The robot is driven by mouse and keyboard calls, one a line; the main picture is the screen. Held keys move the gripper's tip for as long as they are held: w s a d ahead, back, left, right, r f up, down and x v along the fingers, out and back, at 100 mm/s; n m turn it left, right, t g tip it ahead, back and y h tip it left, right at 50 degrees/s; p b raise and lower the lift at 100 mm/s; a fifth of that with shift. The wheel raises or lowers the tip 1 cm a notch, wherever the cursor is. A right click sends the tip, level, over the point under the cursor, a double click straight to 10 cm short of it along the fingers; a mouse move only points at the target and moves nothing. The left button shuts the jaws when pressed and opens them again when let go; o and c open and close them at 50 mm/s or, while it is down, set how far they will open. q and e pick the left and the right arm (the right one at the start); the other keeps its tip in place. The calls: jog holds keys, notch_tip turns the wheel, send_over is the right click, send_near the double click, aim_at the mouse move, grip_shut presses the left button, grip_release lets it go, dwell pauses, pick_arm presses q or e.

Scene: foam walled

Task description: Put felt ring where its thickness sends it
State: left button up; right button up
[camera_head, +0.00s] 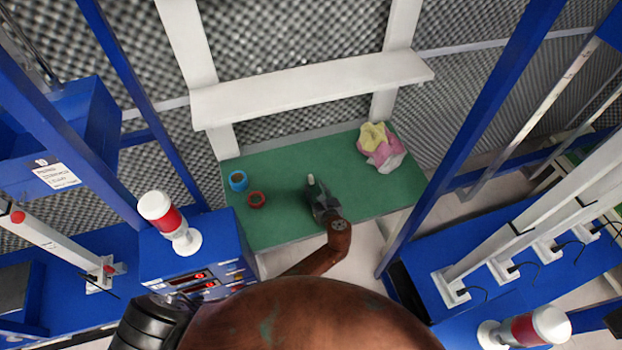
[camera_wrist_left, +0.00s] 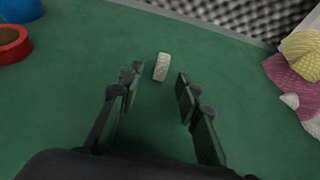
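A small whitish piece, likely the felt ring (camera_head: 311,180), rests on the green table top (camera_head: 275,225). In the left wrist view the felt ring (camera_wrist_left: 161,67) looks like a short pale band seen edge-on; its hole and exact thickness are hard to tell. My left gripper (camera_head: 318,195) is low over the table on the near side of the ring. In the wrist view the left gripper (camera_wrist_left: 156,84) is open and empty, and the ring is just beyond its fingertips, roughly centred between them. A blue ring-shaped holder (camera_head: 238,181) and a red one (camera_head: 256,200) are at the table's left. My right gripper is not seen.
A crumpled pink, yellow and white cloth (camera_head: 380,148) lies at the table's back right. A white shelf (camera_head: 310,90) spans above the back edge. A blue cabinet with a red-and-white lamp (camera_head: 168,221) stands left. The table's right front is clear.

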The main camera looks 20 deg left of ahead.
aim_at(312, 181)
pick_arm(q)
jog(key=x, duration=0.2)
jog(key=shift+w+f, duration=0.15)
jog(key=shift+w, duration=0.3)
jog(key=shift+w+a+f, duration=0.25)
jog(key=shift+w+a, duration=0.2)
jog(key=shift+w, duration=0.05)
jog(key=c, duration=0.5)
jog(key=shift+c, duration=0.9)
grip_shut()
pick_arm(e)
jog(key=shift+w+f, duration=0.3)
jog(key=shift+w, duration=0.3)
